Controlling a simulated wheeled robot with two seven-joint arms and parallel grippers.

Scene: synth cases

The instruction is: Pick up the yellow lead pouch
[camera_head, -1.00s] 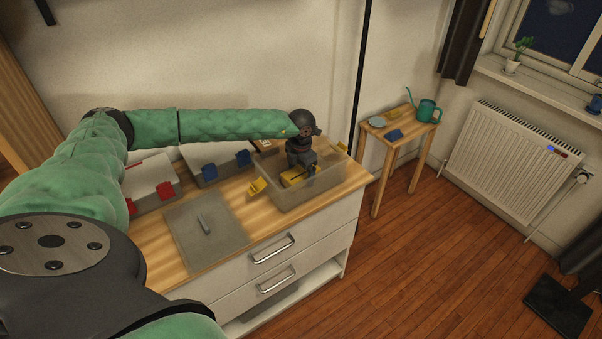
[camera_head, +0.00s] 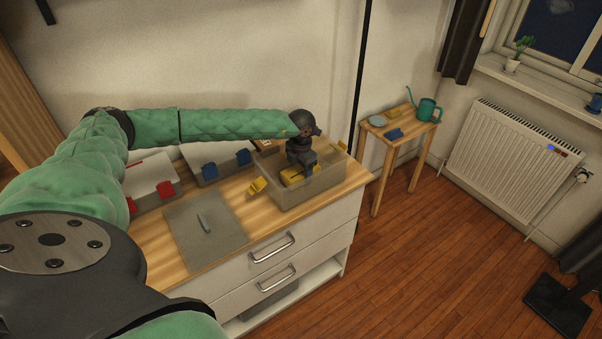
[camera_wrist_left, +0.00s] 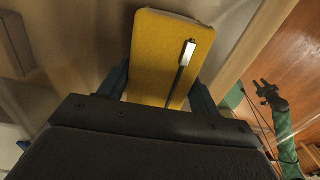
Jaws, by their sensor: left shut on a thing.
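The yellow lead pouch (camera_head: 299,175) lies low inside a translucent box with yellow latches (camera_head: 318,187), at the right end of the wooden counter. In the left wrist view the pouch (camera_wrist_left: 165,52) fills the middle, with a silver zip pull and dark strip on its face. My left gripper (camera_head: 306,176) reaches down into the box and is shut on the pouch; its two fingers (camera_wrist_left: 160,88) sit on either side of it. Whether the pouch touches the box floor I cannot tell.
A white box with red latches (camera_head: 148,190) and one with blue latches (camera_head: 217,170) stand along the wall. A grey lid or mat (camera_head: 190,225) lies on the counter's front. A small table (camera_head: 396,139) with a watering can (camera_head: 428,110) stands to the right.

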